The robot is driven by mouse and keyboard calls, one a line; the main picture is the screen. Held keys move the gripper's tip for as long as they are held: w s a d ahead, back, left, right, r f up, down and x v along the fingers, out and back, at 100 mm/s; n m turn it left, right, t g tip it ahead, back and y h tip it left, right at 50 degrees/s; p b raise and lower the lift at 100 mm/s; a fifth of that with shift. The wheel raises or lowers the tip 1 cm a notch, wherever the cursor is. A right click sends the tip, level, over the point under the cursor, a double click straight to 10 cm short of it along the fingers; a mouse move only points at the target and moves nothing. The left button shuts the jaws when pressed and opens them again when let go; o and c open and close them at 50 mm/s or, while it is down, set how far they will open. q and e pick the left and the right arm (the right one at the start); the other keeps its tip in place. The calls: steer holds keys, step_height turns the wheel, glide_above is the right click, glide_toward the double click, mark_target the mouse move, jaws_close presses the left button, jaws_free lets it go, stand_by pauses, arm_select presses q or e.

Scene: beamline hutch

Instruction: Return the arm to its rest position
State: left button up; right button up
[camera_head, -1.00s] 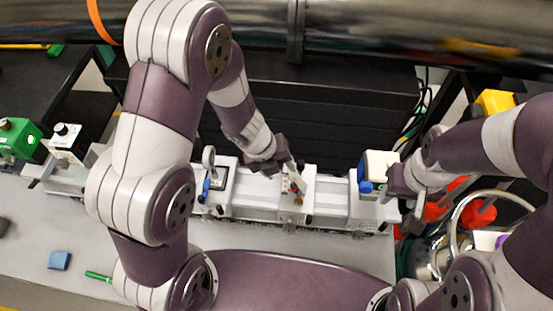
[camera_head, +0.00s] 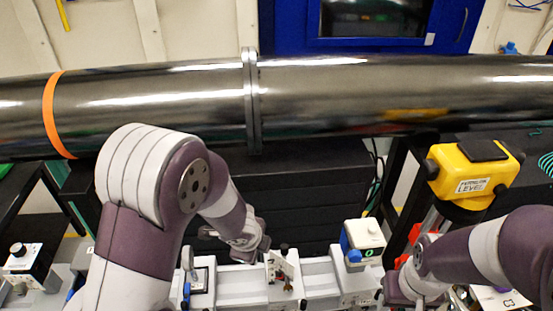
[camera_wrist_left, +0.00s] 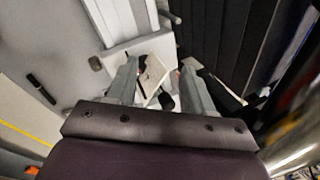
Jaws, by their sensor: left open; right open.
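My left arm reaches in from the left in the head view. Its gripper (camera_head: 262,250) is over the back of the white rail (camera_head: 319,268), close to a small upright mount (camera_head: 284,266). In the left wrist view the left gripper (camera_wrist_left: 161,88) has its two fingers apart, with a pale plate (camera_wrist_left: 153,76) showing between them. I cannot tell whether they touch. My right arm comes in from the right. The right gripper (camera_head: 396,295) is low in the head view, beside the rail's right end, open, with its fingertips partly hidden.
A white and blue box (camera_head: 363,240) stands on the rail near my right gripper. A yellow level instrument (camera_head: 474,172) stands at the right. A large steel pipe (camera_head: 170,100) crosses behind the rail. A white device with a black knob (camera_head: 26,265) is at the left.

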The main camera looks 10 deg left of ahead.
arm_select(q)
steer(key=s+a+f+n+g+b, duration=0.1)
steer(key=s+a+n+b, duration=0.2)
steer(key=s+n, duration=0.3)
steer(key=s+a+f+n+g+b, duration=0.2)
steer(key=s+n+b, duration=0.4)
steer(key=n, duration=0.7)
steer(key=shift+s+a, duration=0.45)
steer(key=shift+s, duration=0.05)
arm_select(e)
step_height(320, 180, down, 9)
arm_select(q)
steer(key=shift+s, duration=0.1)
arm_select(e)
steer(key=shift+w, duration=0.1)
arm_select(q)
steer(key=shift+c, duration=0.3)
arm_select(e)
steer(key=shift+c, duration=0.4)
